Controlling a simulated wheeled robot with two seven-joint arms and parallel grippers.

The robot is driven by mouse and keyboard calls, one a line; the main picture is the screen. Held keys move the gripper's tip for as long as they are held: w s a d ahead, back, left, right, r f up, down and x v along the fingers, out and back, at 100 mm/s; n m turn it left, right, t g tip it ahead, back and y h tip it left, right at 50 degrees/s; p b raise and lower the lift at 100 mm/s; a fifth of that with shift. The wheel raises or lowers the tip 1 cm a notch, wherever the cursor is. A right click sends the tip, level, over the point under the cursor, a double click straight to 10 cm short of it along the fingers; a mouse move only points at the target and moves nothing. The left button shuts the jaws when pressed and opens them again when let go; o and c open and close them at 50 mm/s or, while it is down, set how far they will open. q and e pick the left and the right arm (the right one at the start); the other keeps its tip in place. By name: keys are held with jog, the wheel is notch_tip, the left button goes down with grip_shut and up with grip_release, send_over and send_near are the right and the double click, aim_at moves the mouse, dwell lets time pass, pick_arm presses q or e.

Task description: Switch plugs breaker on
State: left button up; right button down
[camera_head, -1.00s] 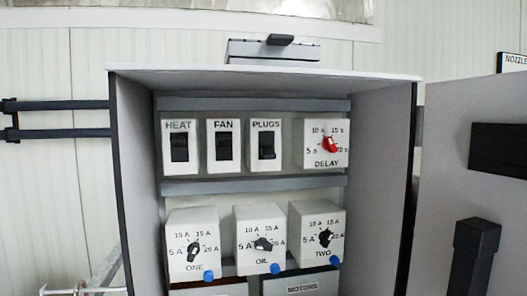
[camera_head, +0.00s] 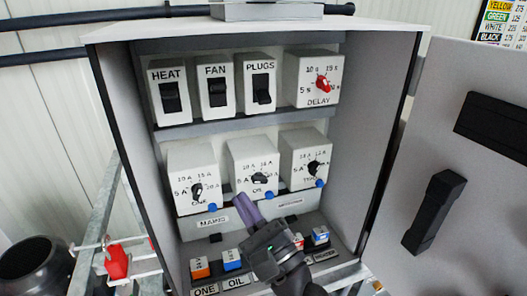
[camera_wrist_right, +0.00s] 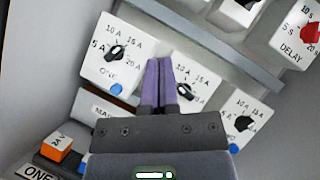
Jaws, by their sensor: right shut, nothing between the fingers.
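The PLUGS breaker (camera_head: 259,64) is a white box with a black rocker in the cabinet's top row, right of the FAN breaker (camera_head: 214,71) and left of the DELAY dial box (camera_head: 304,66). Its rocker (camera_head: 261,90) looks tilted a little differently from the HEAT and FAN ones. In the right wrist view a cut-off white box (camera_wrist_right: 226,17) at the top, left of DELAY, appears to be this breaker. My right gripper (camera_head: 240,198) has purple fingers, shut and empty, below the breaker and in front of the lower dial row. My left gripper is out of view.
The ONE (camera_head: 186,157), OIL (camera_head: 245,150) and TWO (camera_head: 304,142) dial boxes stand between the gripper and the top row. A grey rail (camera_head: 225,126) separates the rows. The cabinet door (camera_head: 450,110) stands open at right. Orange and blue items sit low inside.

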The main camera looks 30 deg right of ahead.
aim_at(263, 97)
jog(key=s+d+r+m+t+h, duration=0.1)
jog(key=d+r+m+h, duration=0.3)
jog(key=m+h, duration=0.5)
jog(key=d+m+t, duration=0.1)
jog(key=m, duration=0.2)
jog(key=shift+d, duration=0.3)
jog(key=shift+r, duration=0.15)
jog(key=p+x, duration=0.4)
jog(key=x, duration=0.5)
jog(key=shift+w+r+p, duration=0.2)
jog(key=shift+w+p, duration=0.05)
jog(key=shift+p, duration=0.05)
